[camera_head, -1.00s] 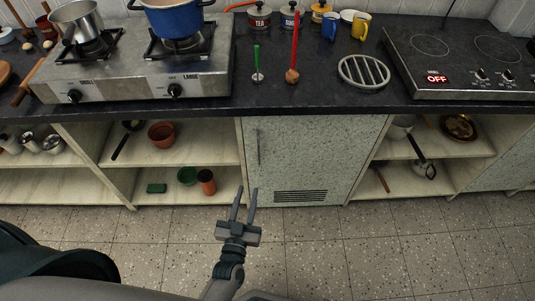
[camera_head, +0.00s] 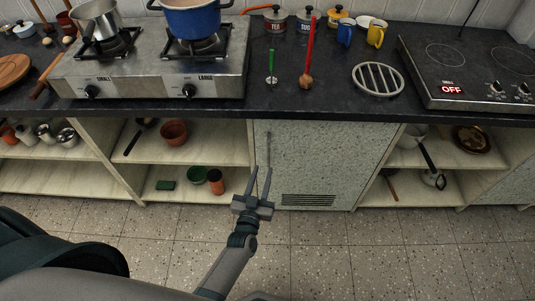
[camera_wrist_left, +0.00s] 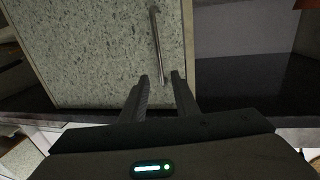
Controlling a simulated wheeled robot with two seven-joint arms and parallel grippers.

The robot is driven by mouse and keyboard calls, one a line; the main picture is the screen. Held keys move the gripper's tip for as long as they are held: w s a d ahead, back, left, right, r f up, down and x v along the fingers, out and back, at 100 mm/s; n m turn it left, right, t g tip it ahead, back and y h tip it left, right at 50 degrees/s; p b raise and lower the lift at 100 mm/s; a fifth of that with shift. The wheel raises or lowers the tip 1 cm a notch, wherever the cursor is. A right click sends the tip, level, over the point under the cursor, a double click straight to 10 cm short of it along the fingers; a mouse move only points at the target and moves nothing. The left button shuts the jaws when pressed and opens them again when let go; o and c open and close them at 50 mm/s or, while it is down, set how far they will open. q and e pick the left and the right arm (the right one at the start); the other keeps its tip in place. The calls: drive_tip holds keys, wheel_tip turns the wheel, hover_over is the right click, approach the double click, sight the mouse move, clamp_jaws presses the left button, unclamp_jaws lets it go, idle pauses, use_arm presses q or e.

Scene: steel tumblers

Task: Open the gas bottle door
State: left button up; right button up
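The gas bottle door (camera_head: 326,158) is a speckled grey-green panel under the counter, with a vent grille low on it. It looks shut. Its thin vertical handle (camera_head: 268,147) is near the left edge; in the left wrist view the handle (camera_wrist_left: 157,48) runs down toward the fingers. My left gripper (camera_head: 260,182) is open and empty, in front of the door's lower left. In the left wrist view its fingers (camera_wrist_left: 160,88) stand apart, with the handle's end close to the gap between their tips. I cannot tell whether they touch it. My right gripper is not in view.
Above, the dark counter carries a gas stove (camera_head: 150,76) and an electric hob (camera_head: 470,88). The tiled floor in front is clear.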

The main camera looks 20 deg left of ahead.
use_arm(q)
drive_tip(key=w, duration=0.8)
drive_tip(key=shift+w+a, duration=0.3)
drive_tip(key=shift+a, duration=0.1)
clamp_jaws()
